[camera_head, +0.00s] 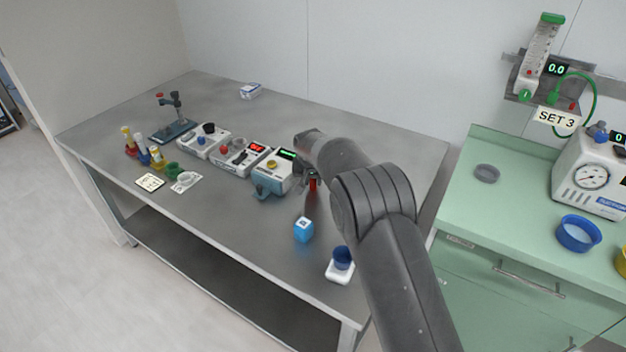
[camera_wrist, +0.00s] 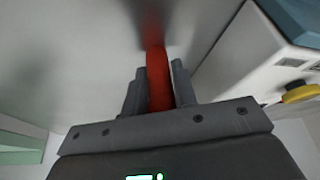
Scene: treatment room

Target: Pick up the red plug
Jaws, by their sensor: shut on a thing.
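The red plug (camera_wrist: 157,75) stands between the two fingers of my gripper (camera_wrist: 158,88) in the wrist view, and the fingers are shut on it. Its far end meets or nears a grey surface with a reddish reflection, and I cannot tell whether it touches. In the head view the red plug (camera_head: 313,185) is a small red piece below my gripper (camera_head: 311,176), over the grey table to the right of a white device with a green display. My arm hides part of the gripper there.
The white device (camera_head: 273,171) stands close on the left of my gripper; it also shows in the wrist view (camera_wrist: 250,60). A green cabinet (camera_head: 487,215) stands to the right.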

